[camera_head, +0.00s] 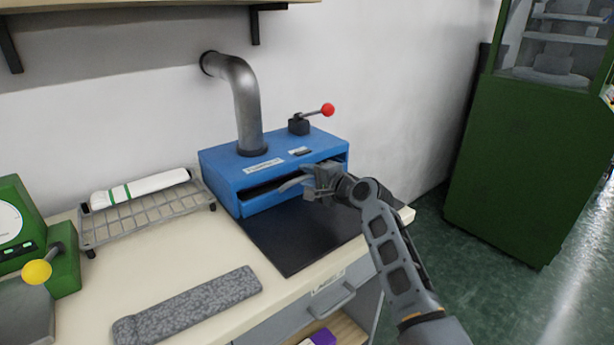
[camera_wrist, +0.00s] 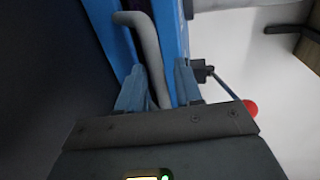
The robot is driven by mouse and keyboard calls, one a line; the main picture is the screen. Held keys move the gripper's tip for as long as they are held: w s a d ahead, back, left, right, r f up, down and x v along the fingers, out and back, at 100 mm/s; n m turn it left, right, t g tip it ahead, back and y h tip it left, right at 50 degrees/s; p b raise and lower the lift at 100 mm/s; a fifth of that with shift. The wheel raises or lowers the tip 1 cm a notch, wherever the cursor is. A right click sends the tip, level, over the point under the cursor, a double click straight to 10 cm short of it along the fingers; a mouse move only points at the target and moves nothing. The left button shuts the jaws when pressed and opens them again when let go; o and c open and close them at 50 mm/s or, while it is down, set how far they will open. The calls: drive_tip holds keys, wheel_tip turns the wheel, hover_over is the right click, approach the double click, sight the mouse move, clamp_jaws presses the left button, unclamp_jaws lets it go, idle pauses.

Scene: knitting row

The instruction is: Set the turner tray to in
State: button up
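The turner tray (camera_head: 263,203) is the low blue drawer in the front of the blue turner box (camera_head: 223,177). It seems to stand a little out, with a dark gap above its front. Its curved grey handle (camera_head: 291,184) sticks out toward my gripper (camera_head: 314,181). In the wrist view the handle (camera_wrist: 148,42) runs between the two fingers of my gripper (camera_wrist: 160,85). The fingers are apart, with a narrow gap showing beside the right one. I cannot tell whether either finger touches the handle. My gripper hides the right part of the tray front.
A black mat (camera_head: 290,245) lies before the box. A metal pipe (camera_head: 245,100) and a red-knobbed lever (camera_head: 327,110) stand on top. A wire rack (camera_head: 150,218) with a white roll is at left. A grey speckled strip (camera_head: 190,303) lies in front. A green cabinet (camera_head: 525,160) stands right.

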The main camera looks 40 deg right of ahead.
drive_tip(key=v, duration=0.7)
idle(0.5)
